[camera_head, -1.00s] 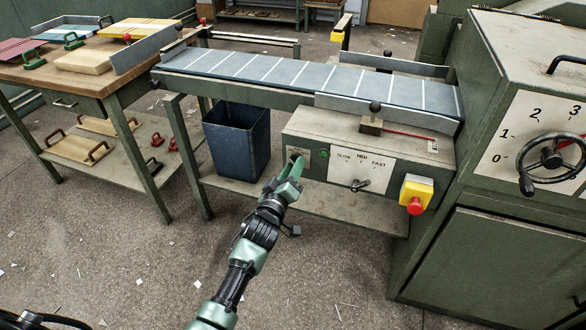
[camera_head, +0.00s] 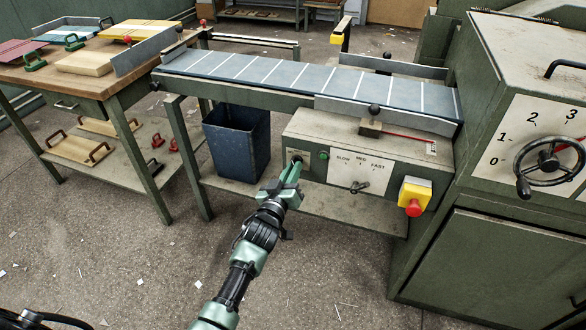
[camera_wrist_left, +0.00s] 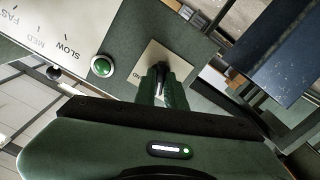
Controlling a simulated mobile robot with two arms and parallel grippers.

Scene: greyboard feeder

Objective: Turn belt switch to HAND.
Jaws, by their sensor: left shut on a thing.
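The belt switch shows in the left wrist view as a small dark knob (camera_wrist_left: 160,69) on a pale plate at the left end of the control box (camera_head: 310,138). My left gripper (camera_head: 294,165) is at this plate, its green fingers pointing at the box. In the left wrist view the fingers (camera_wrist_left: 163,85) are closed on the dark knob. The fingers cover most of the plate and its lettering, so I cannot read where the knob points. My right gripper is not in view.
A green button (camera_head: 323,155) sits right beside the switch plate. Further right are a SLOW/MED/FAST speed lever (camera_head: 359,186) and a red stop button (camera_head: 414,207) on a yellow box. A blue bin (camera_head: 236,145) stands left under the belt (camera_head: 300,77).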

